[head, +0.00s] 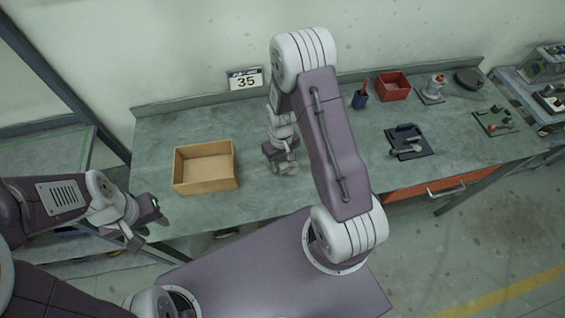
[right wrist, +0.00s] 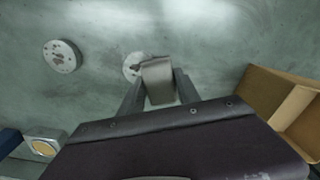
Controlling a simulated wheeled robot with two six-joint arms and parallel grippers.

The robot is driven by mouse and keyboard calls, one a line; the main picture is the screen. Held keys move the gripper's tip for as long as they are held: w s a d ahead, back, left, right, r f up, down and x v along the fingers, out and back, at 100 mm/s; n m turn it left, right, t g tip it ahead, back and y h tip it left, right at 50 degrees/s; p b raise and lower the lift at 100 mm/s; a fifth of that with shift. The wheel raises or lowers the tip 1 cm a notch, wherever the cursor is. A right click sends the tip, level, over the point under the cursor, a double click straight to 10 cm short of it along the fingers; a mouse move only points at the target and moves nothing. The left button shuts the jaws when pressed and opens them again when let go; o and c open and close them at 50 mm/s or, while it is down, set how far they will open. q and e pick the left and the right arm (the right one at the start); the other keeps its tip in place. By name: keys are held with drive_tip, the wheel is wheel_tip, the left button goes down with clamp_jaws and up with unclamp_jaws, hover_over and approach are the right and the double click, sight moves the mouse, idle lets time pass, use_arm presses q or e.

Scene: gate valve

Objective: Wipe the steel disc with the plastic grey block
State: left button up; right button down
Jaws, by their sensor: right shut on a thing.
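My right gripper (right wrist: 158,92) is shut on the grey block (right wrist: 157,72), held between its two fingertips. In the head view my right gripper (head: 284,166) is over the bench, right of the cardboard box. Two round light-grey discs with dark smudges lie on the bench in the right wrist view: one at the left (right wrist: 62,56) and one (right wrist: 132,66) just behind the block, partly hidden by it. I cannot tell whether the block touches this disc. The discs are not clear in the head view. My left gripper (head: 147,226) is open and empty by the bench's front left edge.
The open cardboard box (head: 205,187) stands left of my right gripper; it also shows in the right wrist view (right wrist: 262,98). A pen cup (head: 360,99), a red bin (head: 392,87) and a dark tray (head: 410,142) stand to the right. The bench (head: 240,208) is clear near its front.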

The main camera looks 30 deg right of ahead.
sight(283, 161)
drive_tip(key=shift+r+p, duration=0.35)
drive_tip(key=shift+r, duration=0.45)
drive_tip(key=shift+s+d+r+p, duration=0.1)
drive_tip(key=shift+d+r+p, duration=0.05)
drive_tip(key=shift+r+p, duration=0.4)
drive_tip(key=shift+d+r+p, duration=0.15)
drive_tip(key=shift+r+p, duration=0.25)
drive_tip(key=shift+r, duration=0.2)
wheel_tip(283, 161, up, 2)
drive_tip(key=shift+a+r+p, duration=0.1)
drive_tip(key=shift+a+p, duration=0.05)
drive_tip(key=shift+p, duration=0.8)
drive_tip(key=shift+r, duration=0.3)
drive_tip(key=shift+f, duration=0.1)
